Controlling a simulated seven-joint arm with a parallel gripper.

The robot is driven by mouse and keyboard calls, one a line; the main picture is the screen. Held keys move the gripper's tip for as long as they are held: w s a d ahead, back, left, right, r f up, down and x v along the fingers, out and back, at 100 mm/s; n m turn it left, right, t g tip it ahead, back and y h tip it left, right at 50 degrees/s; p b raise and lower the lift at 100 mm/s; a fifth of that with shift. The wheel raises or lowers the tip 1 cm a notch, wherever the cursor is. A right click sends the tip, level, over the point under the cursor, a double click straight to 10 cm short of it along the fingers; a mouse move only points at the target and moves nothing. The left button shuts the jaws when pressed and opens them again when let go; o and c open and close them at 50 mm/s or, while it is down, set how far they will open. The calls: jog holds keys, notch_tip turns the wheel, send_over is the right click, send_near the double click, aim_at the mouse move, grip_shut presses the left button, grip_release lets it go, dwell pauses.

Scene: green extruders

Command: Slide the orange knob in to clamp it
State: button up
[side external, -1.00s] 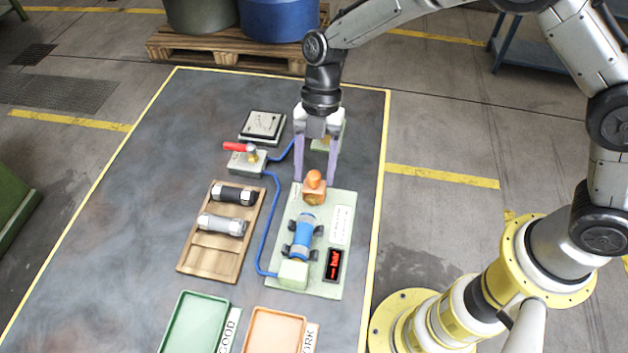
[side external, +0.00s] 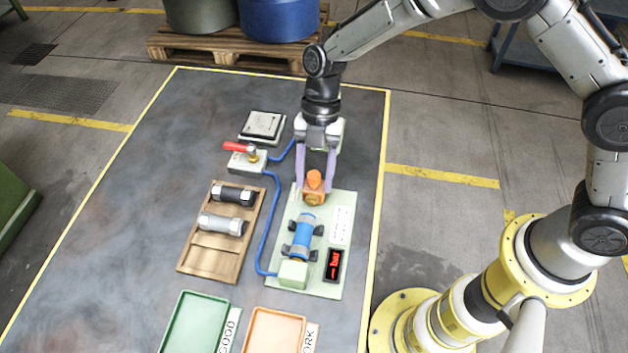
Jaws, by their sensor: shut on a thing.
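The orange knob (side external: 314,181) stands on an orange block at the far end of the pale green fixture plate (side external: 342,208). My gripper (side external: 316,189) points down with its lilac fingers on either side of the knob and is shut on it. A blue cylinder with light ends (side external: 303,233) lies in dark cradles on the plate, between the knob and a pale green end block (side external: 293,274). A small gap seems to show between the orange block and the cylinder, but its exact size cannot be told.
A red-handled valve (side external: 245,155) with a blue hose stands left of the gripper. A wooden rack (side external: 212,253) holds a black and a grey cylinder. A red-lit display (side external: 333,264) sits on the plate. Green (side external: 185,340) and orange (side external: 251,338) trays are at the front.

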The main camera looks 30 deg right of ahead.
aim_at(311, 196)
jog(key=shift+s+a, duration=1)
jog(key=shift+a, duration=0.05)
jog(key=o, duration=0.6)
jog(key=shift+r, duration=0.1)
notch_tip(311, 196, up, 8)
jog(key=shift+r, duration=0.2)
dwell(0.7)
